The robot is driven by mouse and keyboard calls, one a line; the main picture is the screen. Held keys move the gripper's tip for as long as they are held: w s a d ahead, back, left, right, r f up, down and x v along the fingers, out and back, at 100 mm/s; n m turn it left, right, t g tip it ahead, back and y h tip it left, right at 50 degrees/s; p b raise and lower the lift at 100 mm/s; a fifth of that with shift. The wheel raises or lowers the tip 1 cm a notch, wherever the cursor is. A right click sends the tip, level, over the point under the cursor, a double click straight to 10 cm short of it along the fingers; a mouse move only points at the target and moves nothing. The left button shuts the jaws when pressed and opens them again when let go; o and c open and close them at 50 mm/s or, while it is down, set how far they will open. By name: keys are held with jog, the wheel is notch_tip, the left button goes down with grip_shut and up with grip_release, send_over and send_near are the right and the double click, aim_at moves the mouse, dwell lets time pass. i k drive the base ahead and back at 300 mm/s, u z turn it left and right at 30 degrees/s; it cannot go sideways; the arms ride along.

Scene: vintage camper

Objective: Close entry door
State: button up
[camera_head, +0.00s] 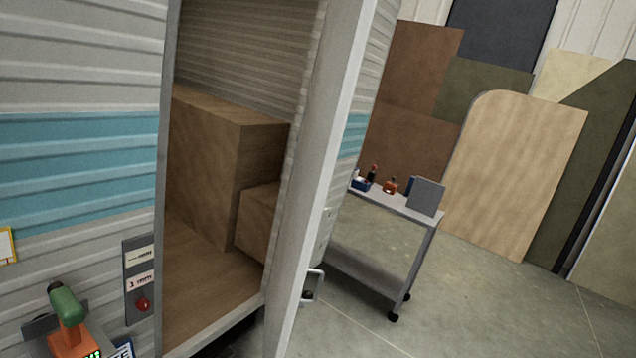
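The entry door (318,170) of the camper stands open. I see it nearly edge-on, as a tall pale strip right of the doorway. Its outer side faces right, with ribbed cladding and a teal band (354,136). A light-coloured handle (315,284) sticks out low on that outer side. The doorway (215,290) is open to the left of the door, showing wooden box-like fittings (205,150) and a wooden floor inside. My gripper is not in view, so its state and its distance from the door do not show.
A grey cart (385,200) with bottles and small boxes stands right of the door. Wood panels (515,165) lean on the back wall. Clear concrete floor (480,310) lies at the lower right. A green and orange device (70,325) and a switch panel (140,283) are at the lower left.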

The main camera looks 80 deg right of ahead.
aim_at(347, 25)
jog(key=k, duration=0.9)
jog(key=z, duration=1.8)
jog(key=i, duration=1)
jog(key=u, duration=0.05)
jog(key=k, duration=0.4)
jog(key=z, duration=0.5)
jog(key=i, duration=0.8)
jog(key=u, duration=0.35)
